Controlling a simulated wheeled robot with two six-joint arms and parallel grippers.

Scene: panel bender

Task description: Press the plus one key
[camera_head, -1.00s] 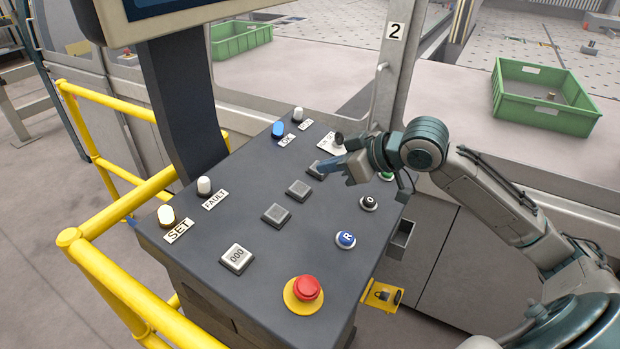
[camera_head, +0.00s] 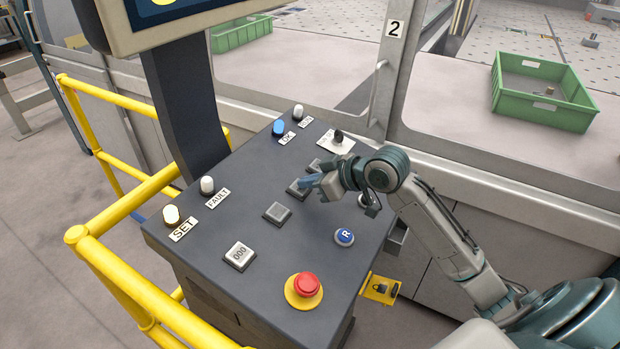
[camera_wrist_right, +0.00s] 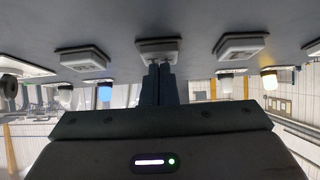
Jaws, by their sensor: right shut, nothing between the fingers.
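Several grey square keys run in a row on the dark sloped panel (camera_head: 215,262): a near key marked 000 (camera_head: 240,256), a second key (camera_head: 278,213), a middle key (camera_head: 297,189) and a far key (camera_head: 314,165). Apart from 000, I cannot read their markings, so I cannot tell which is plus one. My right gripper (camera_head: 307,183) is shut and empty, its tips at the middle key and partly covering it. In the right wrist view the closed fingertips (camera_wrist_right: 159,68) point at a key (camera_wrist_right: 161,46); contact is unclear. My left gripper is not in view.
A red mushroom button (camera_head: 307,284) and a blue R button (camera_head: 344,237) sit on the near right of the panel. A dark knob (camera_head: 338,137) stands beyond the keys. Yellow railings (camera_head: 115,265) stand to the left.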

